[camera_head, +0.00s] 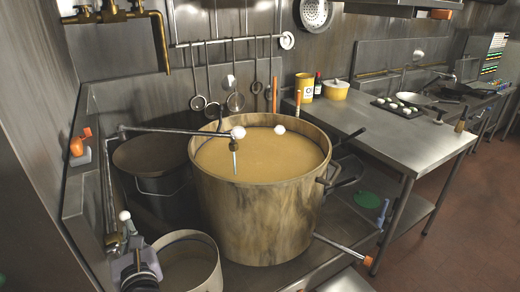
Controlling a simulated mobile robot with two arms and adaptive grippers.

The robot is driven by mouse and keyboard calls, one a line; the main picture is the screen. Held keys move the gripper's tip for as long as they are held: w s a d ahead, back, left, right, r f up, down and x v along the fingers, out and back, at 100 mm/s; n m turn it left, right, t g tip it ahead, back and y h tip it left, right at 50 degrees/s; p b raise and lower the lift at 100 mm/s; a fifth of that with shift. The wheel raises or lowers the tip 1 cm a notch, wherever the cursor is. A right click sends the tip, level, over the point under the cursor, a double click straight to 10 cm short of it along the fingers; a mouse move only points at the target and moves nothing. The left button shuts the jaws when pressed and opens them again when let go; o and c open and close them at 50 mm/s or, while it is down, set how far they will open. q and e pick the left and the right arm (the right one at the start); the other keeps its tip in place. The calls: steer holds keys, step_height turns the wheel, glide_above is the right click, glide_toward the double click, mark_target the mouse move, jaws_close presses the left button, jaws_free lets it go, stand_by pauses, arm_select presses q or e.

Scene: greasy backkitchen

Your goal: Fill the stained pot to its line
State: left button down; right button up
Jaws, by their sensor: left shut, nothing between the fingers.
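The large stained pot (262,215) stands in the middle, brown-streaked outside. Cloudy tan liquid (265,155) stands in it a little below the rim. No fill line can be made out. A jointed metal pipe (180,130) reaches over the pot from the left, ending near a white knob (238,132). A thin pale streak hangs below its end down to the liquid; I cannot tell whether it is water or a nozzle. My left gripper (135,248) is at the lower left, shut and empty, close below a white-knobbed lever (124,217) at the pipe's base. My right gripper is out of view.
An orange-ended bar (345,248) sticks out at the lower right. A steel table (400,140) stands to the right. Ladles hang behind.

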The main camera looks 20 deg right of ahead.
arm_select(q)
steer(key=shift+w+a+r, duration=0.1)
steer(key=shift+w+a, duration=0.1)
steer(key=shift+w, duration=0.25)
steer(key=shift+w+a+r, duration=0.1)
steer(key=shift+w, duration=0.35)
steer(key=shift+p, duration=0.3)
steer(key=c, duration=2.4)
jaws_free()
steer(key=shift+w+r, duration=0.1)
